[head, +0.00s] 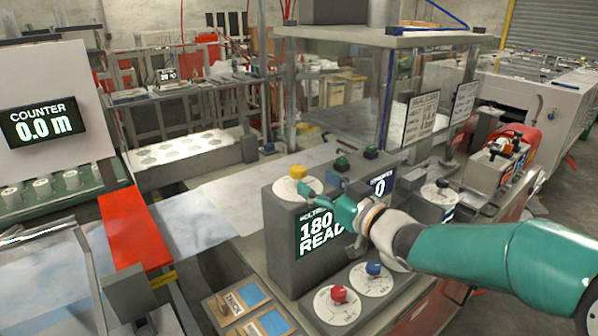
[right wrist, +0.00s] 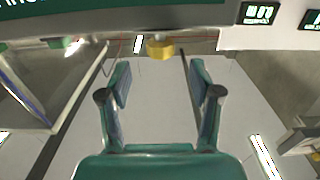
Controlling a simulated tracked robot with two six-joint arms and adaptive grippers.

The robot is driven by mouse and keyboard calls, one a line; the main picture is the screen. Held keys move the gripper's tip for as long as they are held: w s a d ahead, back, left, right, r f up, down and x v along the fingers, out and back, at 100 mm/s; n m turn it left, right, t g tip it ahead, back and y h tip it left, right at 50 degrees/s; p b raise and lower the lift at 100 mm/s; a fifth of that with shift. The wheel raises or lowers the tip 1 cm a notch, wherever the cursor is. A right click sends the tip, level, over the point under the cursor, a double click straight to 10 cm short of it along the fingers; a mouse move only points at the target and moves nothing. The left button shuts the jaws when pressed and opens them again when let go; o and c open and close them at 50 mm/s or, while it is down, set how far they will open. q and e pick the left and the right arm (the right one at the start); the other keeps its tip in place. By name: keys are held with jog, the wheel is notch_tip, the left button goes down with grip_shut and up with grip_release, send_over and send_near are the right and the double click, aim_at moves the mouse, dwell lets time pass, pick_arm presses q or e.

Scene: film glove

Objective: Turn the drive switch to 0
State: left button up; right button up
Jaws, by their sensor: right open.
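Several round dials with coloured knobs are in the head view; their labels are too small to read, so I cannot tell which is the drive switch. A yellow knob (head: 298,172) sits on a pale dial on top of the grey box. A red knob (head: 338,294) and a blue knob (head: 374,268) are on the lower panel. A black knob (head: 441,183) is further right. My right gripper (head: 328,197) is open and empty, just right of the yellow knob and apart from it. In the right wrist view the yellow knob (right wrist: 160,48) is ahead, between the open fingers (right wrist: 160,85). My left gripper is out of view.
The grey box's display (head: 318,232) reads 180 and READ, partly covered by my right gripper. A counter display (head: 42,124) reads 0.0 m. Green and black buttons (head: 342,163) stand behind the gripper. Two framed tiles (head: 250,293) lie in front of the box.

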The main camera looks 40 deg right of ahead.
aim_at(303, 175)
jog(key=w, duration=0.4)
jog(key=w+p, duration=0.1)
jog(key=w, duration=0.1)
jog(key=shift+d, duration=0.3)
